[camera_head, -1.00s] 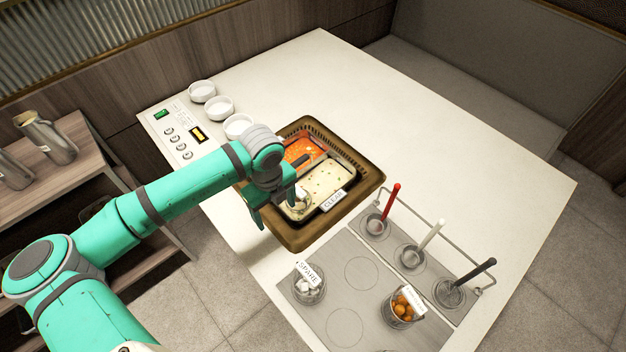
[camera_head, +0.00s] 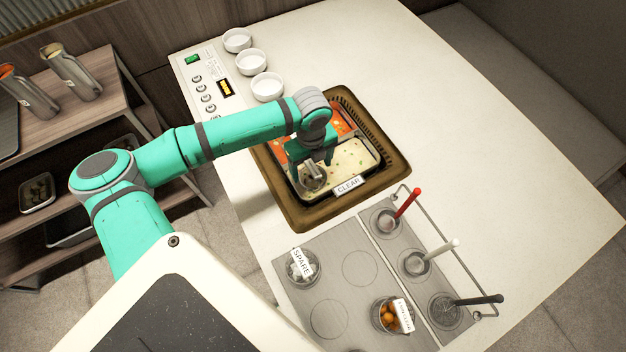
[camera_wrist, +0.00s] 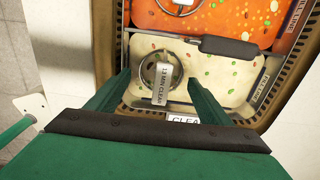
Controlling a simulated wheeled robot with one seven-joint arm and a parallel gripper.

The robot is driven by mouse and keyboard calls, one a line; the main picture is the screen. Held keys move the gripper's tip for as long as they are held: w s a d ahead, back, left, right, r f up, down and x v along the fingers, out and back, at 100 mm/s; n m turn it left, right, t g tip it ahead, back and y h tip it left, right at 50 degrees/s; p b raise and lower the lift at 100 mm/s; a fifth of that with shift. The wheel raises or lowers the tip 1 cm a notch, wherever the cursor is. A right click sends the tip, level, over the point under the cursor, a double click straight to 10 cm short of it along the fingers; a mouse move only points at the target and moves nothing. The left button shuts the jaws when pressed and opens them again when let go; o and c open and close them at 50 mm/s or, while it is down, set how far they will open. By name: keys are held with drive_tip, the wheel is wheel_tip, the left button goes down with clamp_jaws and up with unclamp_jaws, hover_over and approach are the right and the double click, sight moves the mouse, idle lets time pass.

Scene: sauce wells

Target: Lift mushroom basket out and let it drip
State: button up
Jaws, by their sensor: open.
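The two-part pot (camera_head: 292,217) has a brown rim, red broth (camera_head: 345,124) at the back and pale clear broth (camera_head: 352,158) in front. A round wire basket (camera_head: 313,180) sits in the clear broth; it also shows in the wrist view (camera_wrist: 148,72) with a white tag (camera_wrist: 163,84) reading "1.5 MIN CLEAR". I cannot make out its contents.
A "SPARE" basket (camera_head: 300,267) and a basket of orange balls (camera_head: 391,316) stand on a grey plate (camera_head: 312,290). A wire rack holds red, white and black-handled ladles (camera_head: 407,204). White bowls (camera_head: 252,62) stand behind. The right tabletop (camera_head: 480,130) is clear.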

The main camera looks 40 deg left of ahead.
drive_tip(key=f, duration=0.5)
drive_tip(key=shift+w+d+f, duration=0.1)
drive_tip(key=shift+d, duration=0.1)
drive_tip(key=shift+a, duration=0.1)
drive_tip(key=c, duration=0.9)
wheel_tip(320, 180, up, 10)
drive_tip(key=shift+r, duration=0.1)
